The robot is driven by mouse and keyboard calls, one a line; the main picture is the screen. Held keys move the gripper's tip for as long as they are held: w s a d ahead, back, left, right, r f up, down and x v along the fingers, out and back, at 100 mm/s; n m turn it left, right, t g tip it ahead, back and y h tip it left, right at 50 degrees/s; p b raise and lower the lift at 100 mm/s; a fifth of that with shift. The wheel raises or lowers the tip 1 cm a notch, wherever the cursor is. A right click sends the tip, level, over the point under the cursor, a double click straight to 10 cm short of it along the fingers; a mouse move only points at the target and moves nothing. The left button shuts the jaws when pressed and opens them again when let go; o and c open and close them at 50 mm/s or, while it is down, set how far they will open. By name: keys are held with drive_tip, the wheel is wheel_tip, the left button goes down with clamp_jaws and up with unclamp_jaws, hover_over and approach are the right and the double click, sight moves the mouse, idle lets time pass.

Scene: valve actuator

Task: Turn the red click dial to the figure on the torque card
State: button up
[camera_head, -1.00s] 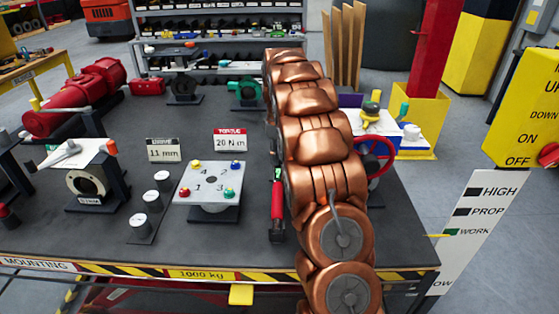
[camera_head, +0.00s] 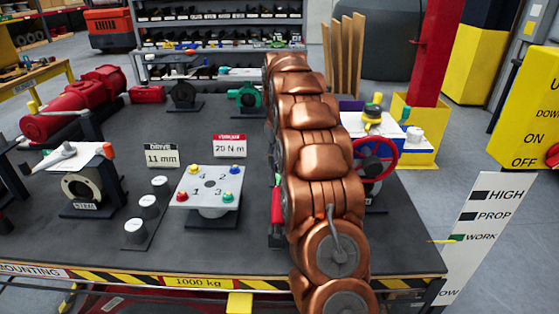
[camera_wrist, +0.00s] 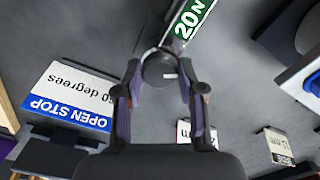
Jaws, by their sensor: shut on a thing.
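In the head view the torque card (camera_head: 230,146) has a red top and reads 20 N m. It stands at the back of the bench's middle. A red upright handle (camera_head: 276,206) stands just left of my copper arm and is partly covered by it. In the wrist view my gripper (camera_wrist: 160,66) has its two fingers closed around a dark round knob (camera_wrist: 157,70) with a small white mark. No red shows on this knob there. A green label (camera_wrist: 188,20) reading 20 N lies just beyond it. My arm hides my gripper in the head view.
A white plate (camera_head: 208,187) with numbered coloured knobs stands left of the arm, beside several white-topped cylinders (camera_head: 148,205). A red handwheel (camera_head: 376,158) is close on the arm's right. A blue-banded OPEN STOP card (camera_wrist: 68,113) lies left in the wrist view.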

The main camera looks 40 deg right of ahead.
drive_tip(key=shift+f, duration=0.1)
drive_tip(key=o, duration=1.2)
drive_tip(key=shift+c, duration=0.2)
drive_tip(key=shift+r, duration=3.8)
drive_tip(key=shift+a, duration=0.1)
